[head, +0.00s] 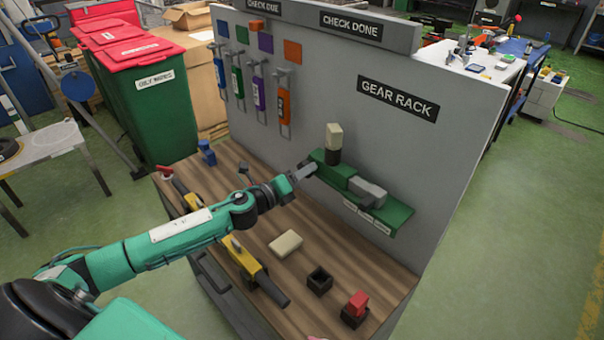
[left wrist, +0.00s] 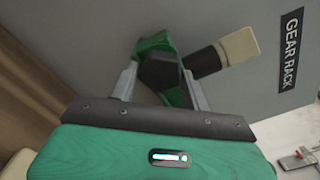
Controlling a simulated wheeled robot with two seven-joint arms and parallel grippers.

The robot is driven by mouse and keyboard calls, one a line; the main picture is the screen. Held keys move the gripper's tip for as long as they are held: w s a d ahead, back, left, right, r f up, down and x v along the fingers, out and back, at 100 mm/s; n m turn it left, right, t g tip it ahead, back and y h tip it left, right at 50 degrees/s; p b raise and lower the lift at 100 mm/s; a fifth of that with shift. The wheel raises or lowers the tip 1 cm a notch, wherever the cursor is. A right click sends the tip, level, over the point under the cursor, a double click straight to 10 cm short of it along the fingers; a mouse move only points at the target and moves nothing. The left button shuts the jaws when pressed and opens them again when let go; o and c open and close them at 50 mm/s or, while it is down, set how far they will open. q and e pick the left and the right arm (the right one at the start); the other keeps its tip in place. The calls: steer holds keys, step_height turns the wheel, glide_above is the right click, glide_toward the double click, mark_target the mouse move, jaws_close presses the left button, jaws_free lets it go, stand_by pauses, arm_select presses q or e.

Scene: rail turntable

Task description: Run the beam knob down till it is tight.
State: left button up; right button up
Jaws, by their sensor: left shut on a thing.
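My left gripper (head: 303,172) is at the left end of the green gear rack (head: 397,214) on the grey panel. In the left wrist view, its two fingers (left wrist: 160,80) are on either side of a dark, faceted knob (left wrist: 160,70), which I take as the beam knob. The gripper is shut on it. Green shows behind and below the knob. In the head view the fingers and arm mostly hide the knob, and I cannot tell how tight it is. My right gripper is not in view.
A dark post with a cream top (head: 333,135) stands close right of the gripper, and a grey block (head: 368,190) sits farther along the rack. The wooden bench (head: 230,167) holds a yellow-and-black tool (head: 245,262), a cream block (head: 286,243), a black open box (head: 319,279) and a red-topped piece (head: 357,304).

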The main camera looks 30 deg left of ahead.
arm_select(q)
steer(key=shift+f, duration=0.1)
steer(key=o, duration=1)
steer(key=shift+c, duration=0.2)
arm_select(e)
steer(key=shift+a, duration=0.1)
arm_select(q)
steer(key=b+v, duration=0.4)
steer(key=v, duration=1)
steer(key=shift+b, duration=0.35)
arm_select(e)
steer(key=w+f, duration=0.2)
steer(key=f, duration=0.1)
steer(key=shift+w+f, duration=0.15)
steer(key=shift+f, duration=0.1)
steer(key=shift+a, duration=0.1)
